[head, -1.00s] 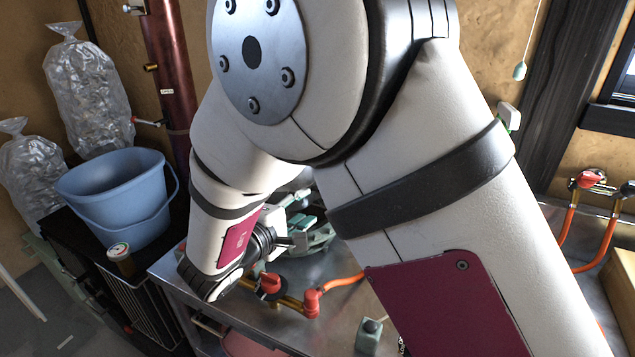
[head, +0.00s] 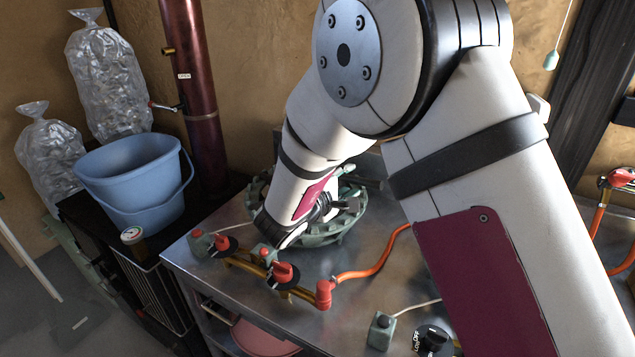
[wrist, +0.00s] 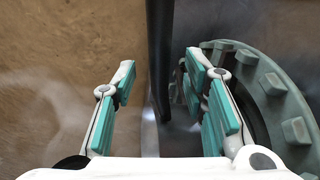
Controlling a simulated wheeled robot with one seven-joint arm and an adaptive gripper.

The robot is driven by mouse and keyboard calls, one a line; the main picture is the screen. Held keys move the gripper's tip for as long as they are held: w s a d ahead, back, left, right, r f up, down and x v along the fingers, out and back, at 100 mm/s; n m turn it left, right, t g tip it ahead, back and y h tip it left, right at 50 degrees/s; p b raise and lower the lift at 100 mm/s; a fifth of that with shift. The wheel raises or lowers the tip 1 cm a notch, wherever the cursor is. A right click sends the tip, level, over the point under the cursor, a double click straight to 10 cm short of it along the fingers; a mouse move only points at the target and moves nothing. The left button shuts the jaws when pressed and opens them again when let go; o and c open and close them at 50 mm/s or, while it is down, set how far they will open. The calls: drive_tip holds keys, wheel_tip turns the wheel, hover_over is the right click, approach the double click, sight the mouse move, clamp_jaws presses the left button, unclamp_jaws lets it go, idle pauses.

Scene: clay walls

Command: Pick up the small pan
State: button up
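My gripper (wrist: 160,75) is open, with its two teal-padded fingers apart. A dark, narrow upright bar (wrist: 159,50), which looks like a pan handle, runs down between the fingers from the top of the wrist view. I see no clear contact with either finger. The body of the small pan cannot be made out in either view. In the head view my gripper is mostly hidden behind my arm, low over a green ring-shaped burner (head: 345,228) on the metal table. The burner's notched rim also shows right of my fingers in the wrist view (wrist: 272,84).
The metal table (head: 350,255) carries red-handled valves (head: 283,274) and an orange hose (head: 375,265) at its front. A blue bucket (head: 130,180) and bags of clear material (head: 108,85) stand left. A copper-coloured column (head: 193,90) rises behind. A clay wall bounds the back.

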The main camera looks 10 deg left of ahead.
drive_tip(key=shift+x, duration=1)
clamp_jaws()
drive_tip(key=shift+r, duration=0.25)
drive_tip(key=shift+r+p, duration=0.4)
drive_tip(key=shift+r, duration=1.15)
drive_tip(key=s+a+r+p, duration=0.1)
drive_tip(key=s+a+p, duration=0.1)
drive_tip(key=s, duration=1.3)
drive_tip(key=shift+s+r+p, duration=0.25)
drive_tip(key=shift+s+p, duration=0.05)
drive_tip(key=shift+a, duration=0.15)
idle(1.0)
